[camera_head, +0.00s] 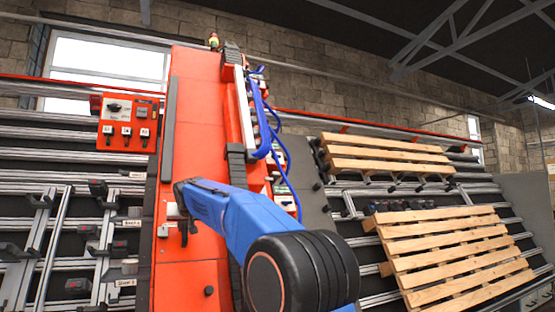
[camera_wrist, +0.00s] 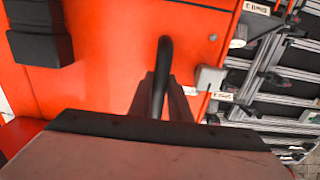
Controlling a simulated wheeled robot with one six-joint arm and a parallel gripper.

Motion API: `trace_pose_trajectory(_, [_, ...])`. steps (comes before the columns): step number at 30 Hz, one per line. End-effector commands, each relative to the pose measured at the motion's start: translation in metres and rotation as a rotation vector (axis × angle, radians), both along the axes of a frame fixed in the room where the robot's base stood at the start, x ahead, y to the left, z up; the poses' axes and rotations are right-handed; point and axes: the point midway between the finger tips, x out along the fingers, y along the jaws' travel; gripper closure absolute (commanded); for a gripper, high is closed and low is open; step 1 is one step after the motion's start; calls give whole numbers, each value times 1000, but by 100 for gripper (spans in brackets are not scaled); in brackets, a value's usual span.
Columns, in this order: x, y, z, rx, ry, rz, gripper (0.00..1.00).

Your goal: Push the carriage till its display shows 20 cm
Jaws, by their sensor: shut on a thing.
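The carriage (camera_head: 196,120) is a tall orange-red panel standing upright across the rails in the head view. Its orange face (camera_wrist: 100,90) fills much of the wrist view. A black bar handle (camera_wrist: 164,52) stands out from that face. My gripper (camera_wrist: 162,88) has its fingers on both sides of the handle and is shut on it. In the head view my blue arm reaches to the carriage's lower left, and the handle is hidden there by my wrist. I cannot make out a display reading in either view.
A red control box (camera_head: 128,122) with a knob and several switches is left of the carriage. Wooden pallets lean at the right, an upper one (camera_head: 385,152) and a lower one (camera_head: 455,250). Blue hoses (camera_head: 262,120) hang along the carriage's right side. Horizontal metal rails run behind.

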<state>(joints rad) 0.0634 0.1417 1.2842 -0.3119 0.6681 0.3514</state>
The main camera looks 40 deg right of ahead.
Motion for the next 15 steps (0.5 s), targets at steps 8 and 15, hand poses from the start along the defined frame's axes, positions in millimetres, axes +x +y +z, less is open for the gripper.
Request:
trace_pose_trajectory(8, [5, 14, 0, 2, -2, 6, 100])
trace_pose_trajectory(15, [6, 20, 0, -2, 0, 1, 100])
